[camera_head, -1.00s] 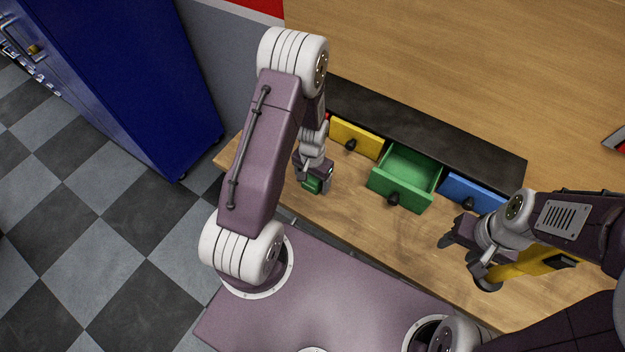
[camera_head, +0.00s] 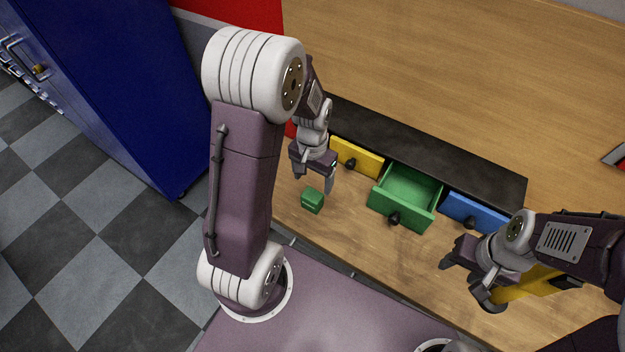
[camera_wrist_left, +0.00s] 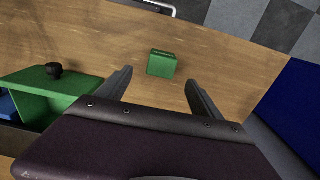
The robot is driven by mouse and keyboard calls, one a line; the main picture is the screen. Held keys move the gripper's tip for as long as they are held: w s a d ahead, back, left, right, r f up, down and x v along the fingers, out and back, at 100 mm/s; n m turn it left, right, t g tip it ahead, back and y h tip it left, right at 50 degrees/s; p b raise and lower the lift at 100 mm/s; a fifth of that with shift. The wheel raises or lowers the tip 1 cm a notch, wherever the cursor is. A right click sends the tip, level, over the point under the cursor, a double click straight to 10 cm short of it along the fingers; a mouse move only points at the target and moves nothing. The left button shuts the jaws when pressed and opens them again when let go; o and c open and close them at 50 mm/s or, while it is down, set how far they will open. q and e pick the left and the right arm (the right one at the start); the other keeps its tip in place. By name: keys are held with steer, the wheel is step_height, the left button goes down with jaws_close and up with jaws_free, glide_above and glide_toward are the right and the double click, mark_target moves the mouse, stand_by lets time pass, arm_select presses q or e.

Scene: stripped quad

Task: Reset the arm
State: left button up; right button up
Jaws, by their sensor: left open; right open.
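My left gripper (camera_head: 314,181) is open and empty, held above the wooden table just behind a small green block (camera_head: 312,201). In the left wrist view the green block (camera_wrist_left: 161,63) lies on the table ahead of the spread fingers (camera_wrist_left: 160,88), apart from them. My right gripper (camera_head: 457,278) is open and low over the table at the right, in front of the blue drawer. My left arm (camera_head: 243,180) stands large across the left middle of the head view.
A dark-topped drawer unit (camera_head: 430,150) has a yellow drawer (camera_head: 357,157), a pulled-out green drawer (camera_head: 404,196) and a blue drawer (camera_head: 473,211). A yellow object (camera_head: 530,285) is by my right arm. A blue cabinet (camera_head: 120,90) stands at the left. Table between block and green drawer is clear.

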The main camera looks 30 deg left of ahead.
arm_select(q)
steer(key=s+d+n+t+b, duration=0.1)
steer(key=s+d+b, duration=0.2)
steer(key=s, duration=0.5)
steer(key=shift+d+r, duration=0.2)
steer(key=shift+d, duration=0.55)
stand_by(0.4)
